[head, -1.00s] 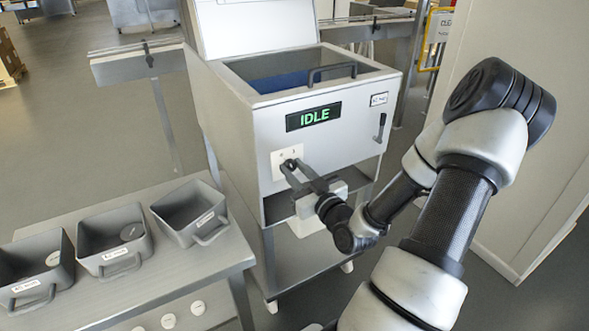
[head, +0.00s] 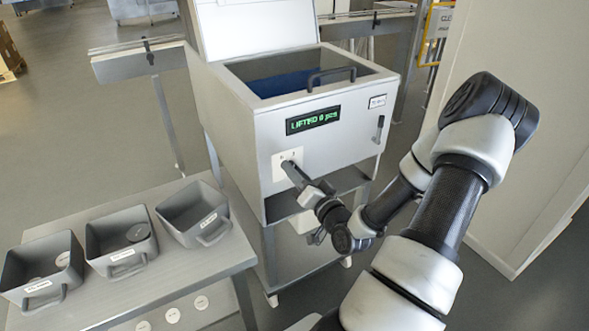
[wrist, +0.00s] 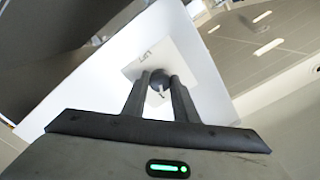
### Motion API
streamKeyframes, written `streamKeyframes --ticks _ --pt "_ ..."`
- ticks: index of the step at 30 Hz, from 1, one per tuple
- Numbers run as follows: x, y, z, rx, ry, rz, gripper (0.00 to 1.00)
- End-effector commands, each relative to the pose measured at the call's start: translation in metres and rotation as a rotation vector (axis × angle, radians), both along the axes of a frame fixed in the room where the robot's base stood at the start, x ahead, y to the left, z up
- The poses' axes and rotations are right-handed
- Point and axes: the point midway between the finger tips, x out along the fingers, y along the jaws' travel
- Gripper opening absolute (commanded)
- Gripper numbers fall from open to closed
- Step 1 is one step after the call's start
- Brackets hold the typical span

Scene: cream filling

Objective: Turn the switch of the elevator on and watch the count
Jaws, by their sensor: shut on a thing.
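The elevator machine (head: 240,140) is a light grey box on a stand, with an open top hatch and a handle. Its display (head: 313,120) shows green text that reads about "LIFTED 0 pcs". The switch plate (head: 279,168) is a pale square on the front face, lower left of the display. My gripper (head: 289,165) is at this plate, fingers pointing at it. In the wrist view the fingers are shut on the dark round switch knob (wrist: 159,80), with the plate (wrist: 150,56) behind it. The head view mostly hides the knob behind the fingers.
Three grey bins (head: 42,243) stand in a row on the metal table (head: 190,273) at left, two with round pale or grey discs inside. A dark lever (head: 379,129) is on the machine's right front. A pale wall panel (head: 535,130) stands at right.

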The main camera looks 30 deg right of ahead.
Motion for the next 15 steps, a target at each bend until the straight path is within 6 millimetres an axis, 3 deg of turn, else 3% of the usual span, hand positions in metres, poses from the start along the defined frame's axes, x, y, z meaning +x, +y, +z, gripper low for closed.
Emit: streamKeyframes --ticks 15 --pt "-0.0006 0.0003 -0.001 0.12 -0.004 0.0 0.04"
